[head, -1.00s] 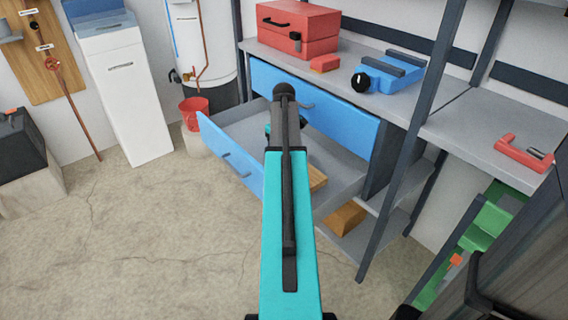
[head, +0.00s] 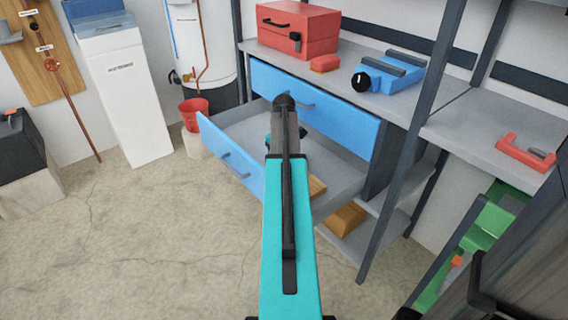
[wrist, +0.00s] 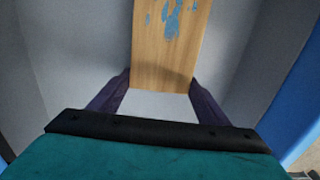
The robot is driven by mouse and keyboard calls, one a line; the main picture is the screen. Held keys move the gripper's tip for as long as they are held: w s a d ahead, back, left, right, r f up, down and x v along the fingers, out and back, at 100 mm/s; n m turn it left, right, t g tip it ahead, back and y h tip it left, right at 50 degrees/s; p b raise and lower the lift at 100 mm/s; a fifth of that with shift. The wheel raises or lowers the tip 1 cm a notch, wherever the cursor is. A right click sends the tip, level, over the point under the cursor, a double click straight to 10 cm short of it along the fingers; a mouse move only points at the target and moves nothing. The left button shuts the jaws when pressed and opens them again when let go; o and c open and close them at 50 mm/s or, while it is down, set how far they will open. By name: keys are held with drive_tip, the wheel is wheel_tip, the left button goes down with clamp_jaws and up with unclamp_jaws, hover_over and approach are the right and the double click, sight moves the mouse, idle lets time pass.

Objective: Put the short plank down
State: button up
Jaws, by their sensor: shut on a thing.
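The short plank (wrist: 165,45) is light wood with patches of blue paint. In the wrist view it runs up from between the two fingers of my gripper (wrist: 160,82), which is shut on its near end. Grey drawer surfaces surround it. In the head view a bit of wood, seemingly this plank (head: 317,187), shows right of my arm, within the outline of the open drawer (head: 345,172). My arm hides the rest of it and the fingers. I cannot tell whether the plank touches the drawer floor.
The drawer has a blue front (head: 232,158) at its left. A wooden block (head: 345,218) lies on the lower shelf (head: 372,232). A red toolbox (head: 297,30) and a blue tool (head: 385,75) sit on the worktop above.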

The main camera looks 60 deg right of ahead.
drive_tip(key=o, duration=1.3)
drive_tip(key=shift+c, duration=0.2)
wheel_tip(320, 180, up, 12)
drive_tip(key=p, duration=0.2)
drive_tip(key=shift+r, duration=0.1)
